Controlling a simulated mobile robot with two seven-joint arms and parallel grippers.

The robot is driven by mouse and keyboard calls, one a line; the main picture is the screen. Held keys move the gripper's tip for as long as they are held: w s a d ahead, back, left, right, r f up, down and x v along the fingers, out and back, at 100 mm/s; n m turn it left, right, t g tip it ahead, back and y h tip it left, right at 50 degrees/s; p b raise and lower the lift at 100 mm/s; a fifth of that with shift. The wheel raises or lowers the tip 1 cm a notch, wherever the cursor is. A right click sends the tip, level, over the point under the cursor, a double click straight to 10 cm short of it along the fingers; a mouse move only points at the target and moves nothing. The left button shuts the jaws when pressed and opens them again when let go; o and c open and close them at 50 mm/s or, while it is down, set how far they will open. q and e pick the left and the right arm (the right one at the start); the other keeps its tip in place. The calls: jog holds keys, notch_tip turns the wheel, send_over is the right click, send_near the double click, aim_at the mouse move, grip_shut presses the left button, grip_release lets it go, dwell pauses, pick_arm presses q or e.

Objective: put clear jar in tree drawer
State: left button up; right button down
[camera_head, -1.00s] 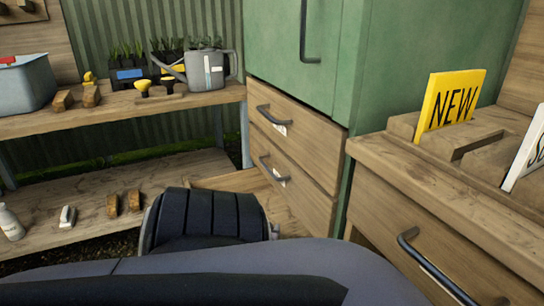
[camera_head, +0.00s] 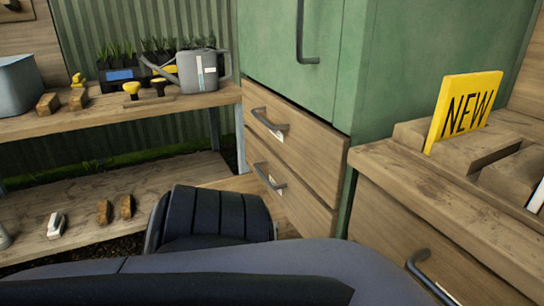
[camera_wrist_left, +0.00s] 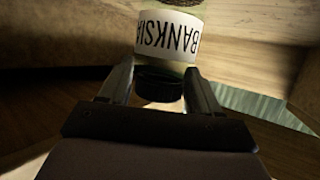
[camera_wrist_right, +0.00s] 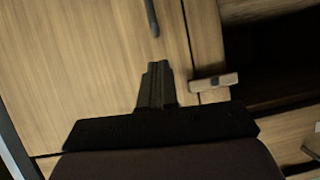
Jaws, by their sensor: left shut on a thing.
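A clear jar (camera_wrist_left: 168,45) with a white label reading BANKSIA and a dark lid shows in the left wrist view, label upside down in the picture. My left gripper (camera_wrist_left: 158,82) is shut on the jar at its lid. Wooden surfaces surround it there. In the head view my dark arm hides the jar and left gripper. A pulled-out wooden drawer (camera_head: 238,183) shows partly behind that arm, its inside hidden. Two shut drawers, upper (camera_head: 290,147) and lower (camera_head: 287,190), have white tags too small to read. My right gripper (camera_wrist_right: 157,72) looks shut and empty before wooden panels.
A green cabinet (camera_head: 405,60) stands above the drawers. A wooden bench (camera_head: 430,205) with a yellow NEW sign (camera_head: 466,110) is at right. A watering can (camera_head: 201,72) and planters stand on the left shelf (camera_head: 60,122). A dark opening (camera_wrist_right: 285,65) shows in the right wrist view.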

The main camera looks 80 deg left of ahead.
pick_arm(q)
jog(key=shift+f+b, duration=0.45)
jog(key=shift+f, duration=0.25)
jog(key=shift+r, duration=0.15)
pick_arm(e)
jog(key=shift+w+a+y, duration=0.3)
jog(key=shift+w+a, duration=0.1)
jog(key=shift+a, duration=0.15)
pick_arm(q)
jog(key=shift+d, duration=0.1)
jog(key=shift+f, duration=0.2)
jog(key=o, duration=1.2)
pick_arm(e)
jog(key=shift+f, duration=0.1)
